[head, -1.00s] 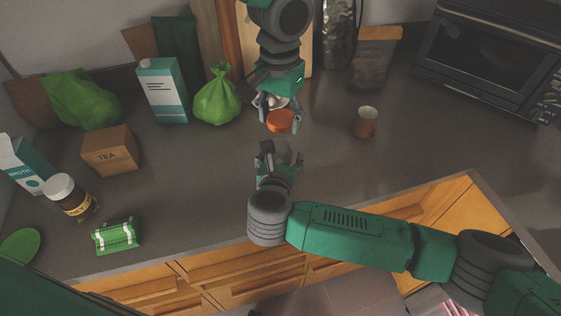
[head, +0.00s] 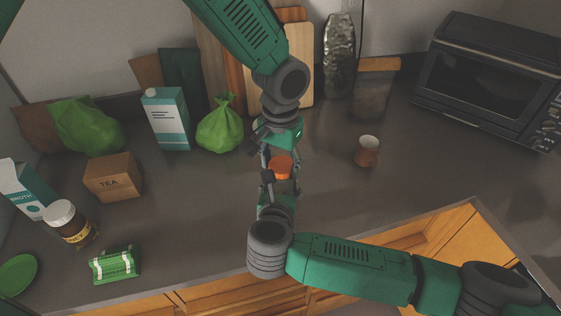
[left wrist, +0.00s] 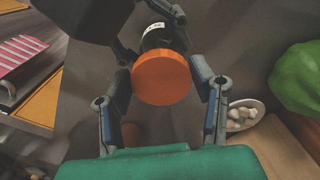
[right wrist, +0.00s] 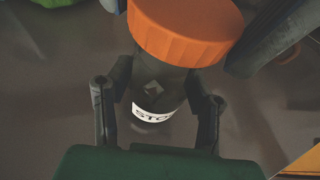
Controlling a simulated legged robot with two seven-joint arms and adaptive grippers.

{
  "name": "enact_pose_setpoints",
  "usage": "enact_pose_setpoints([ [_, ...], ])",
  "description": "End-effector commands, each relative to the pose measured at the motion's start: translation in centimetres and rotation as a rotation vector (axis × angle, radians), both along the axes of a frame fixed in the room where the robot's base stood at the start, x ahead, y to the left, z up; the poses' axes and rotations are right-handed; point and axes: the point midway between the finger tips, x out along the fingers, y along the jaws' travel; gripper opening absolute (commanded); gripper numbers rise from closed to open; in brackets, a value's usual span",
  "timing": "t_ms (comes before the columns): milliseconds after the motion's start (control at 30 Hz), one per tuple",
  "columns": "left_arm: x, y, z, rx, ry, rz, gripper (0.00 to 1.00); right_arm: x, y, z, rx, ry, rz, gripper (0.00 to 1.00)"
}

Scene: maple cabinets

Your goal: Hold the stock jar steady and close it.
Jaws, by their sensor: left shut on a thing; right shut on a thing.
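The stock jar (right wrist: 158,88) is a dark see-through jar with a white label partly reading "STO". It stands upright between the fingers of my right gripper (head: 279,182), which is shut on it. The orange lid (head: 280,168) is held by my left gripper (head: 280,158), which reaches in from above and is shut on it. The lid also shows in the left wrist view (left wrist: 161,78), with the jar beyond it. In the right wrist view the lid (right wrist: 185,30) covers the jar's top. I cannot tell whether it is seated or threaded.
A brown mug (head: 367,151) stands to the right, and a green bag (head: 219,128) and a carton (head: 166,118) to the left. A small dish of pale pieces (left wrist: 243,114) is near my left gripper. An open drawer (head: 440,235) is at the front right.

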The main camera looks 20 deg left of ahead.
Motion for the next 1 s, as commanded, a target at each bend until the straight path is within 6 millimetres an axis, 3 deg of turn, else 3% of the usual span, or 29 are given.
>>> enact_pose_setpoints([
  [533, 0.0, 0.1, -1.8, -0.001, 0.002, 0.001, 0.39, 0.0, 0.0, -0.2, -0.002, 0.003, 0.000, 0.00],
  [1000, 0.0, 0.1, -1.8, -0.001, 0.001, 0.001, 0.39, 0.0, 0.0, -0.2, -0.001, 0.003, 0.001, 0.00],
])
